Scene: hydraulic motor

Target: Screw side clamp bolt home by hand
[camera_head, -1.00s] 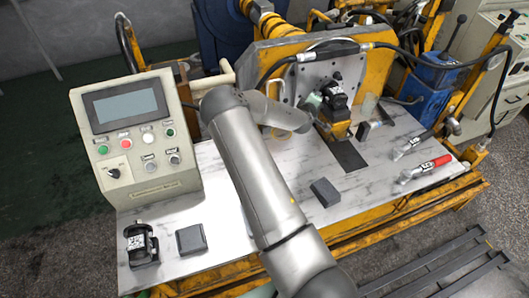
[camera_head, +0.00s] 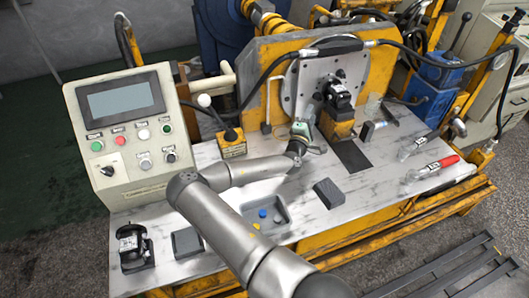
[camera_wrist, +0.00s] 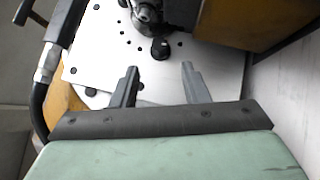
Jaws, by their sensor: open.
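A dark motor (camera_head: 338,95) sits against the upright grey mounting plate (camera_head: 293,88); both also show in the wrist view, the motor (camera_wrist: 147,12) at the top edge and the pale plate (camera_wrist: 100,50) below it. A black round-headed part (camera_wrist: 160,48), which looks like the side clamp bolt, stands at the plate beside the motor. My gripper (camera_wrist: 160,72) is open and empty. Its fingers point toward the black part, which lies ahead of the gap and apart from both tips. In the head view my gripper (camera_head: 302,131) is low in front of the plate, left of the motor.
A yellow block (camera_head: 337,124) stands under the motor. A black hose (camera_head: 258,92) loops past the plate's left. The bench holds a control box (camera_head: 130,135), a lever box (camera_head: 232,144), a grey tray (camera_head: 281,208), a dark block (camera_head: 328,192) and a red-handled clamp (camera_head: 436,166).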

